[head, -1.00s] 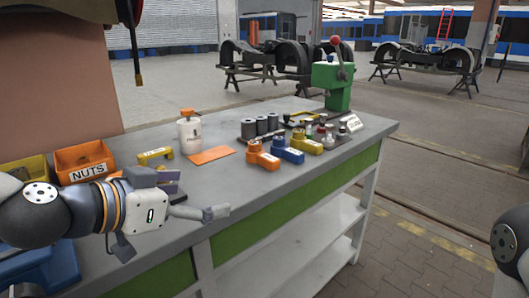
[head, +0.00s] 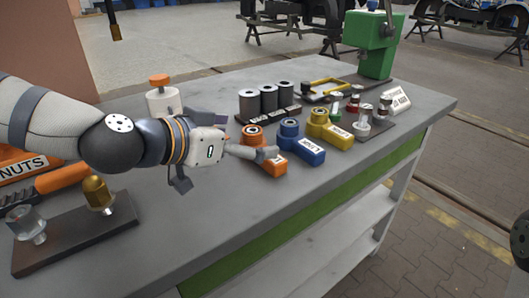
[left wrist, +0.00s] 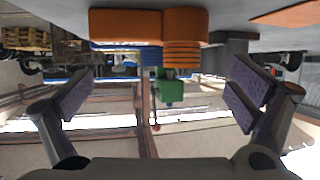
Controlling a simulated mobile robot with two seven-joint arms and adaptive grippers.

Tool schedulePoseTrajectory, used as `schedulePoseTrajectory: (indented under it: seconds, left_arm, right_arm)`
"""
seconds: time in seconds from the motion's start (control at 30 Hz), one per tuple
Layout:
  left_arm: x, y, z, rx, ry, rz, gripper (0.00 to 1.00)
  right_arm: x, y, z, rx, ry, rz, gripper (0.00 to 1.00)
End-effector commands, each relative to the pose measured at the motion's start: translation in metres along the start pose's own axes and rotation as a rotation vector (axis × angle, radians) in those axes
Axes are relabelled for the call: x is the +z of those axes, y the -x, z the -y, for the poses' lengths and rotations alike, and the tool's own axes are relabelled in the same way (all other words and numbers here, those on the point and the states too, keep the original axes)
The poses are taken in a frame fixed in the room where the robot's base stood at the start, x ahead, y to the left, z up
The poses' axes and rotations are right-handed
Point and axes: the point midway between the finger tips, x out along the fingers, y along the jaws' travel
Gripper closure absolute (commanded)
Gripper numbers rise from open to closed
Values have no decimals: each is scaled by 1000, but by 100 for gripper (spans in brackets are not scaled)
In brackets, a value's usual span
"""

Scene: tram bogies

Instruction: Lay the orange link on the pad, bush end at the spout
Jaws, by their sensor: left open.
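The orange link (head: 274,165) lies on the bench with its ringed bush end (head: 252,130) toward the back. My left gripper (head: 245,158) is open at its near left side, and one finger overlaps it in the head view. In the left wrist view the orange link (left wrist: 125,26) shows at the top, ahead of the open, empty fingers (left wrist: 158,92). A flat orange edge (left wrist: 292,14) at top right looks like the pad; my arm hides the pad in the head view. A white pot with an orange cap (head: 162,98) stands behind my arm; its spout cannot be made out.
A blue link (head: 302,150) and a yellow link (head: 330,132) lie right of the orange one. Grey cylinders (head: 270,99) stand behind them. A green press (head: 374,45) is at the far end. A bolt stand (head: 70,240) is at front left.

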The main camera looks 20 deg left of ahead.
Motion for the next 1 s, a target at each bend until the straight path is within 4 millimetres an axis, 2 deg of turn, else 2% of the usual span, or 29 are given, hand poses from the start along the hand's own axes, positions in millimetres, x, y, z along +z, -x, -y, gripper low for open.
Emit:
schedulePoseTrajectory:
  seconds: [0.1, 0.23, 0.5, 0.57, 0.93, 0.97, 1.0]
  left_arm:
    - [7, -25, -2, 3, 2, 7, 0]
    - [5, -46, -3, 1, 0, 4, 0]
    - [-3, -48, -4, 0, -4, -7, 0]
    - [-3, -48, -4, 0, -4, -7, 11]
    - [-2, -48, -4, 1, -3, -6, 95]
    - [-2, -48, -4, 1, -3, -5, 100]
    - [-2, -48, -4, 1, -3, -5, 100]
  right_arm:
    - [8, -15, 0, 2, 1, 41, 60]
    - [14, -23, -1, 3, 1, 65, 60]
    - [13, -22, -1, 3, 1, 62, 60]
    - [13, -22, -1, 3, 1, 62, 60]
    - [13, -22, -1, 3, 2, 62, 60]
    - [13, -22, -1, 3, 2, 62, 60]
    - [13, -22, -1, 3, 2, 62, 60]
